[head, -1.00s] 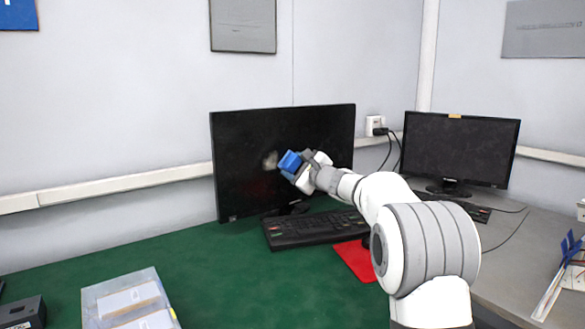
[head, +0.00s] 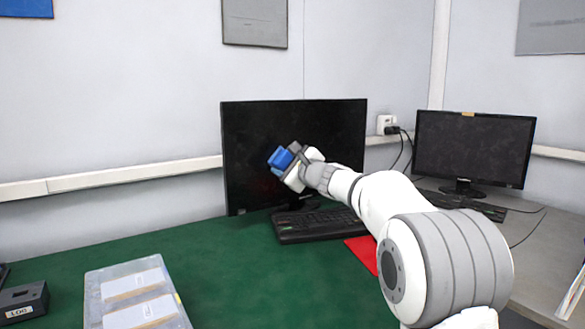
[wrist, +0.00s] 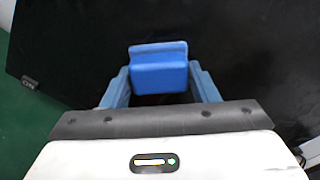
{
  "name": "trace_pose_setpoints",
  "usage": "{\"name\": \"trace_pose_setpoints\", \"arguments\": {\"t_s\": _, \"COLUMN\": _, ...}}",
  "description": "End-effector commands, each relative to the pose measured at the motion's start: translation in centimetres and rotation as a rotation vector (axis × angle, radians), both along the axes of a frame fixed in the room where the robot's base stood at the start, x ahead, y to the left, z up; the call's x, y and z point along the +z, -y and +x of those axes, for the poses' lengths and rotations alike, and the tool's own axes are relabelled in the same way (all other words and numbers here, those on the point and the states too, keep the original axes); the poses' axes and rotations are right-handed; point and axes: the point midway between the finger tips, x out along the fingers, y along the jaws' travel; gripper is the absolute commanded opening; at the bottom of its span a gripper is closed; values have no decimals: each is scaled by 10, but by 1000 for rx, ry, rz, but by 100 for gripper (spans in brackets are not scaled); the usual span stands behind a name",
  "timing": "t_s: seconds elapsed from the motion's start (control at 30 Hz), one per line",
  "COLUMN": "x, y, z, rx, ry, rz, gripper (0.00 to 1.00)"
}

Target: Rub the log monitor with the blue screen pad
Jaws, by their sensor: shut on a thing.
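The blue screen pad (head: 281,158) is held in my gripper (head: 289,166), in front of the left-centre of the black monitor (head: 335,125) on the green desk. In the wrist view the pad (wrist: 158,68) sits between the two blue fingers of my gripper (wrist: 160,88), with the dark screen (wrist: 255,50) behind it. I cannot tell whether the pad touches the screen. No pale smudge shows on the screen; the pad covers the spot where it was seen earlier, so that part is hidden.
A black keyboard (head: 315,226) lies below the monitor, beside a red mat (head: 362,252). A second monitor (head: 474,148) stands on a grey desk at right. A clear tray (head: 92,300) and a labelled black box (head: 25,301) are at front left. The green desk between is clear.

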Motion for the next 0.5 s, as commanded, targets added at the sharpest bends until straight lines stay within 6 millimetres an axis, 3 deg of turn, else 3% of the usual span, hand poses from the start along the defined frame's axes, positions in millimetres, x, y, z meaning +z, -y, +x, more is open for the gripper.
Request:
{"name": "trace_pose_setpoints", "arguments": {"t_s": 0.13, "x": -1, "y": -9, "z": -7, "rx": 0, "ry": 2, "rz": -1, "gripper": 36}}
{"name": "trace_pose_setpoints", "arguments": {"t_s": 0.5, "x": 0, "y": -7, "z": -10, "rx": -1, "ry": 2, "rz": 0, "gripper": 36}}
